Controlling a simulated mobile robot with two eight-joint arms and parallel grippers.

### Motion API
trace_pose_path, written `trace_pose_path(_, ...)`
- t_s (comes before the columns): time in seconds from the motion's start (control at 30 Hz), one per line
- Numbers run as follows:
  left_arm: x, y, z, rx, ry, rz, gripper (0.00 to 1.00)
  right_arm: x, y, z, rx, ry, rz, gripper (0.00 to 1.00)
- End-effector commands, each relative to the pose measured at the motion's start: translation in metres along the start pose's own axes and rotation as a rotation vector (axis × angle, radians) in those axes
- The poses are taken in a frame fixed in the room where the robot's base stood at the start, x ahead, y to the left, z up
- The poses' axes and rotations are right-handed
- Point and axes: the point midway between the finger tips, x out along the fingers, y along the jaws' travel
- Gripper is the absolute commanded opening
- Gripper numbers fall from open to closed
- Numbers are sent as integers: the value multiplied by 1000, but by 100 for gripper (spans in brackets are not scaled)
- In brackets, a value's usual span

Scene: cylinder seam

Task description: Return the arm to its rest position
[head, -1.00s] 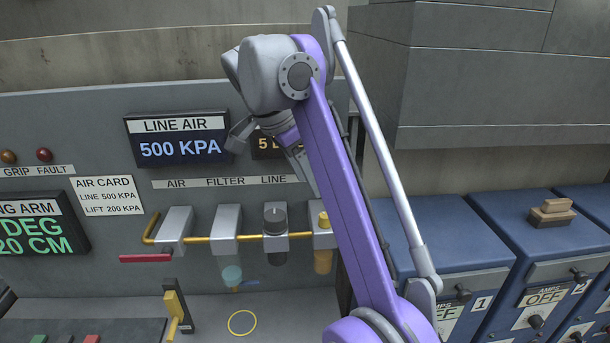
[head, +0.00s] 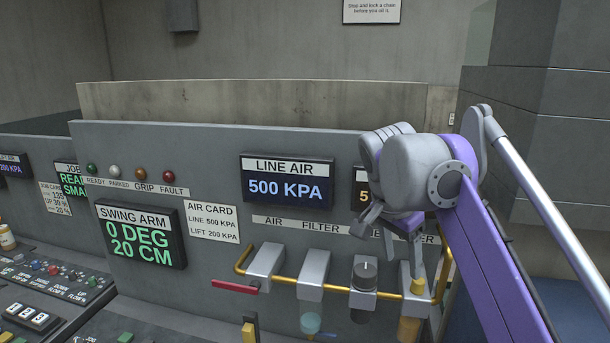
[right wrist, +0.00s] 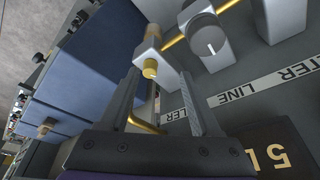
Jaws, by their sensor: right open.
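My right arm, purple and grey, comes in from the right in the head view and bends down at its grey wrist. My right gripper (head: 418,262) points down in front of the panel, just above the yellow-topped unit (head: 417,287) at the right end of the air line. In the right wrist view its two dark fingers (right wrist: 160,78) are apart with nothing held between them. The yellow knob (right wrist: 150,68) shows between and beyond the fingertips; contact cannot be told. My left gripper is in neither view.
The grey panel carries the LINE AIR display (head: 288,181) at 500 KPA and the SWING ARM display (head: 140,234) at 0 DEG, 20 CM. A yellow pipe with grey blocks (head: 265,262) and a red lever (head: 235,287) runs below. Blue cabinets (right wrist: 95,65) stand beside the panel.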

Motion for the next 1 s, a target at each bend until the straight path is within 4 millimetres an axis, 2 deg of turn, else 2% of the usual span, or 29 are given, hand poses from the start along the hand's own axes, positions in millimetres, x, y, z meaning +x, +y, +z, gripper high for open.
trace_pose_path(0.27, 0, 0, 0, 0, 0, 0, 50, 81, 44, 54, -375, 7, -179, 64)
trace_pose_path(0.5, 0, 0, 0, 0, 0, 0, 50, 181, 106, 129, -702, 95, -332, 64)
trace_pose_path(0.63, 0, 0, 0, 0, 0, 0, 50, 226, 134, 164, -832, 154, -386, 64)
trace_pose_path(0.7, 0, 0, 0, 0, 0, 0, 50, 243, 145, 178, -881, 179, -403, 64)
trace_pose_path(0.8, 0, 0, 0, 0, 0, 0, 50, 257, 154, 188, -922, 202, -417, 64)
trace_pose_path(1.0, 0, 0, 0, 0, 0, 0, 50, 261, 157, 192, -938, 211, -422, 64)
